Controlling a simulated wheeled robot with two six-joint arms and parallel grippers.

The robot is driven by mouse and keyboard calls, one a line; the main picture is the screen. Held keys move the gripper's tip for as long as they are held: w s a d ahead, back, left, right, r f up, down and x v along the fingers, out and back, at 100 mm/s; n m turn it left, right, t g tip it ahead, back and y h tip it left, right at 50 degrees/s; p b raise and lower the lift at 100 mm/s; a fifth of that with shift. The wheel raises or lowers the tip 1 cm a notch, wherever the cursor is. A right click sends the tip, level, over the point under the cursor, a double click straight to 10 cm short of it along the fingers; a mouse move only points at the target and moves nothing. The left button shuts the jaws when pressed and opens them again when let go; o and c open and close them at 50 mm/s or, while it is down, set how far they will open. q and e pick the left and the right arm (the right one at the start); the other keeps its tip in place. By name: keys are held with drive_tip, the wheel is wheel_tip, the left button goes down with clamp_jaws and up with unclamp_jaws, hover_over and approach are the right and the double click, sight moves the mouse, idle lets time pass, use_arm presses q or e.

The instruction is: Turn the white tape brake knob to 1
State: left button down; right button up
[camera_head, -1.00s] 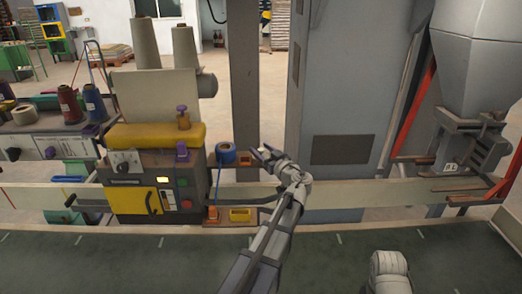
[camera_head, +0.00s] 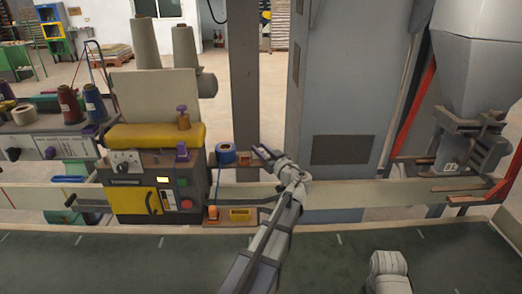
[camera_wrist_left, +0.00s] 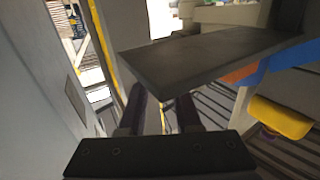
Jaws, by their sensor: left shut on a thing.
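A pale dial with a small knob (camera_head: 122,162) is on the front of the sewing machine (camera_head: 155,165); I cannot tell whether it is the white tape brake knob, and its numbers are too small to read. My left gripper (camera_head: 261,152) is well to the right of it, just right of the blue tape roll (camera_head: 226,153). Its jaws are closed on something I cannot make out. In the left wrist view, a dark flat slab (camera_wrist_left: 205,52) fills the space ahead of the left fingers (camera_wrist_left: 163,112).
A control panel with a black knob (camera_head: 13,154) and a purple knob (camera_head: 50,153) is at the far left. A grey column (camera_head: 345,100) stands behind my left arm.

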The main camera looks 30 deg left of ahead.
use_arm(q)
drive_tip(key=shift+s+t, duration=0.1)
drive_tip(key=shift+t, duration=0.2)
drive_tip(key=shift+s+m+t+h, duration=0.1)
drive_tip(key=shift+m+t+h, duration=0.4)
drive_tip(key=shift+m+t, duration=0.2)
drive_tip(key=m+t+h, duration=0.2)
drive_tip(key=shift+t, duration=0.3)
drive_tip(key=shift+m+t+h, duration=1.05)
drive_tip(key=shift+m+h, duration=0.3)
drive_tip(key=shift+h, duration=0.45)
drive_tip(key=shift+m+t+h, duration=1.05)
drive_tip(key=shift+m+h, duration=0.3)
drive_tip(key=shift+h, duration=0.45)
drive_tip(key=shift+w, duration=0.2)
drive_tip(key=c, duration=0.6)
unclamp_jaws()
drive_tip(key=shift+s, duration=0.1)
